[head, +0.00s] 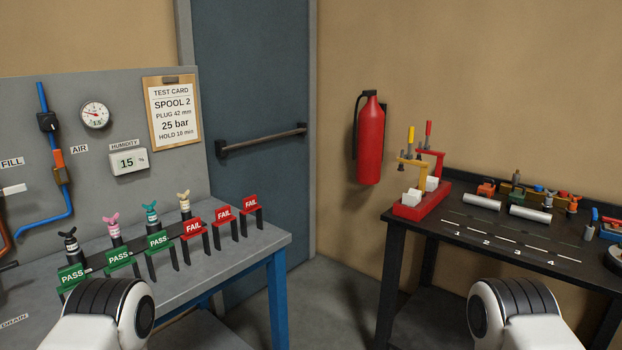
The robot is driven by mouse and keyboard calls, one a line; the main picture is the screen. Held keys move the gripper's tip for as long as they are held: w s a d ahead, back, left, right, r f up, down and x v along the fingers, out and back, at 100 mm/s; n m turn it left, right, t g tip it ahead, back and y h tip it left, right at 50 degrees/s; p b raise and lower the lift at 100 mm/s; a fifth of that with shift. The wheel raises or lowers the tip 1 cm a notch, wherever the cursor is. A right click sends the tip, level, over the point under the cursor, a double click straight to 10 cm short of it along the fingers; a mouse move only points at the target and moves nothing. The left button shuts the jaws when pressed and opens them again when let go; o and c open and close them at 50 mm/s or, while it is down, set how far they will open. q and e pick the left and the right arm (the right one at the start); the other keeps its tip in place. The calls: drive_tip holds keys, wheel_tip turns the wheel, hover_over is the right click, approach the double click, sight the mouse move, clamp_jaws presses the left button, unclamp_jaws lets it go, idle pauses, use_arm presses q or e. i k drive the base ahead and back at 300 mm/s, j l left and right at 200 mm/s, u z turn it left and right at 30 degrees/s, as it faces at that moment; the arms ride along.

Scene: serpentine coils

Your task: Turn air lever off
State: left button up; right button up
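A grey panel (135,90) stands at the left of the head view. A blue air pipe (42,97) runs down it, left of the AIR label (79,149). A black fitting (47,122) sits high on the pipe. Below it an orange lever (58,159) lies roughly upright along the pipe, above a brass-coloured valve body (62,177). Nothing touches the lever. Both my arms show only as white and black links at the bottom edge. Neither of my grippers is in view.
A grey bench (265,245) before the panel holds PASS and FAIL signs and several coloured plugs. A gauge (96,115) and humidity display (129,161) are right of the pipe. A black table (450,225) with tools stands right; open floor lies between.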

sight(57, 154)
drive_tip(key=u, duration=1.25)
